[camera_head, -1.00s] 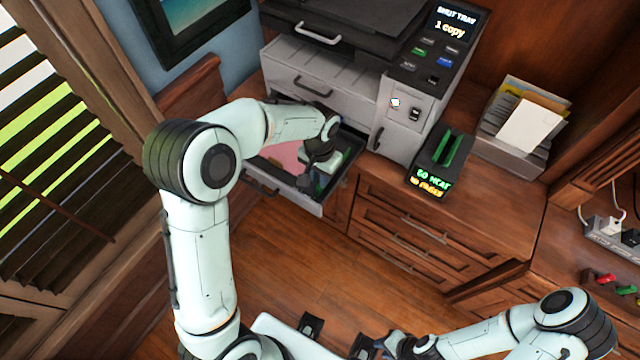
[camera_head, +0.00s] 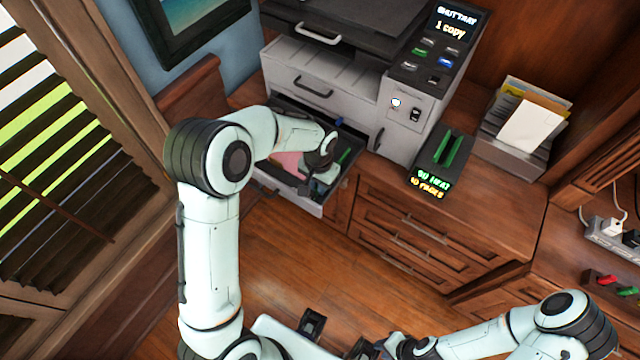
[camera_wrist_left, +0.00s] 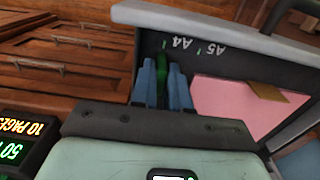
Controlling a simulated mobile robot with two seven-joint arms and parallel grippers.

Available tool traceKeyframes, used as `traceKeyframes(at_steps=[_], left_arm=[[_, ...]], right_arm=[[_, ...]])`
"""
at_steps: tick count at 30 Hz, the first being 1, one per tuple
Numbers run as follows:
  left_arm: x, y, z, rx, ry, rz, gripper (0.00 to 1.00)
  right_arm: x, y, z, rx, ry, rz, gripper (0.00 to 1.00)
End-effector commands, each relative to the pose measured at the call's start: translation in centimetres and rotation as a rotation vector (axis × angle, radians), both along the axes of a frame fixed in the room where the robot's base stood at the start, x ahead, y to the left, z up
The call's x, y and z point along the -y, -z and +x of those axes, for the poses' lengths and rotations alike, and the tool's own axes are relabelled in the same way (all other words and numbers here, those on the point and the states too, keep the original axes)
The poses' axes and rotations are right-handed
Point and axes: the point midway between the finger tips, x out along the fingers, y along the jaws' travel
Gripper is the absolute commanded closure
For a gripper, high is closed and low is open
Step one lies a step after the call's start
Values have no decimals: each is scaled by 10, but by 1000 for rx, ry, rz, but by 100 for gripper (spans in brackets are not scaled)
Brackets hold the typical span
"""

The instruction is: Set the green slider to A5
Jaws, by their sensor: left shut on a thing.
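The printer tray (camera_head: 268,187) is pulled out below the printer and holds pink paper (camera_head: 289,161). In the left wrist view, the tray (camera_wrist_left: 270,55) carries the marks A4 (camera_wrist_left: 181,42) and A5 (camera_wrist_left: 213,49), upside down. The green slider (camera_wrist_left: 163,62) is between the blue fingers of my left gripper (camera_wrist_left: 163,70), beside the A4 mark. My left gripper (camera_head: 318,185) is shut on it inside the tray; its fingers hide part of the slider. A green piece (camera_head: 344,157) also shows near the tray's right side. My right gripper (camera_head: 385,347) is low at the bottom; its fingers are unclear.
The printer (camera_head: 408,105) stands above the tray. A black device with a lit display (camera_head: 432,180) and a paper holder (camera_head: 515,125) stand on the wooden cabinet. A power strip (camera_head: 615,240) lies at the right. The floor in front is clear.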

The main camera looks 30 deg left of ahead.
Motion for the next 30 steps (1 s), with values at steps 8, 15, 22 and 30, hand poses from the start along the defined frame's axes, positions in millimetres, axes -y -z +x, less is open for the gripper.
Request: traceKeyframes(at_steps=[8, 15, 22, 30], left_arm=[[-40, -1, 3, 0, -3, 3, 100], [-40, -1, 3, 0, -1, 3, 100], [-40, -1, 3, 0, -1, 2, 79], [-40, -13, 4, 4, -1, 3, 79]], right_arm=[[0, -5, 3, 3, 0, 0, 72], [0, -5, 2, 2, 0, 0, 72], [0, -5, 2, 2, 0, 0, 72], [0, -5, 3, 3, 0, 0, 72]])
